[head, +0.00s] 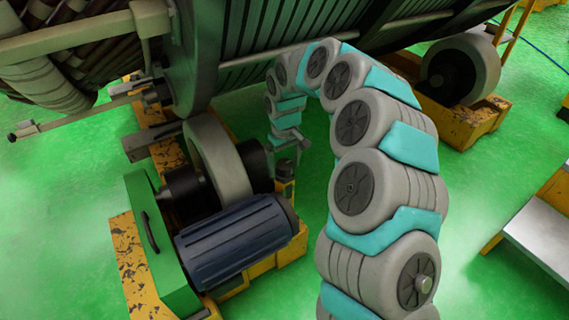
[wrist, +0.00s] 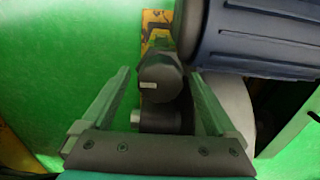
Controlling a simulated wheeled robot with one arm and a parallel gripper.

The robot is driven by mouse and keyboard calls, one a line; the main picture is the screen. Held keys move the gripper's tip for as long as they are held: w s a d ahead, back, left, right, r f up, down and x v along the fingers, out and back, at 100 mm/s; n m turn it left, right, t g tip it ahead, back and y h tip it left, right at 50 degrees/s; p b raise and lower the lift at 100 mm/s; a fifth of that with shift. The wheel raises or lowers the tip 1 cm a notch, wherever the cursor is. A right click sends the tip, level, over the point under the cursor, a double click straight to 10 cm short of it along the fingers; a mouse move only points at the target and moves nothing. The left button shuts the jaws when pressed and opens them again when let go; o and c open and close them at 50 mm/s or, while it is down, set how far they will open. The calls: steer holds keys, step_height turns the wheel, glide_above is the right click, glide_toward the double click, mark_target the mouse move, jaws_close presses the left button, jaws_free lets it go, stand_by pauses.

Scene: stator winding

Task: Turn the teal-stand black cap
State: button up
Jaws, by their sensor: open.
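A dark, faceted round cap (wrist: 160,72) with a short white mark on its face shows in the wrist view, between the fingers of my gripper. My gripper (wrist: 160,76) is open, with one finger on each side of the cap and a visible gap on the left. On the right the gap is narrow, and I cannot tell whether that finger touches. In the head view my gripper (head: 289,142) points down near a small dark and yellow post (head: 284,178), beside the blue motor. I see no clearly teal stand; the cap's support is mostly hidden.
The ribbed blue motor (head: 235,240) lies close beside the gripper and also fills the upper right of the wrist view (wrist: 255,35). A grey roller wheel (head: 218,155) stands left of the gripper. The large stator (head: 270,50) hangs above.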

steer(key=c, duration=1.4)
steer(key=shift+d+f+m+b, duration=0.1)
steer(key=shift+f+m+b, duration=0.05)
steer(key=shift+m+b, duration=0.8)
steer(key=m+b, duration=0.1)
steer(key=m, duration=0.2)
steer(key=m+b, duration=0.2)
steer(key=m, duration=0.9)
steer(key=shift+r+m, duration=0.2)
steer(key=shift+m, duration=0.15)
steer(key=shift+m+p, duration=0.55)
steer(key=shift+m, duration=2.05)
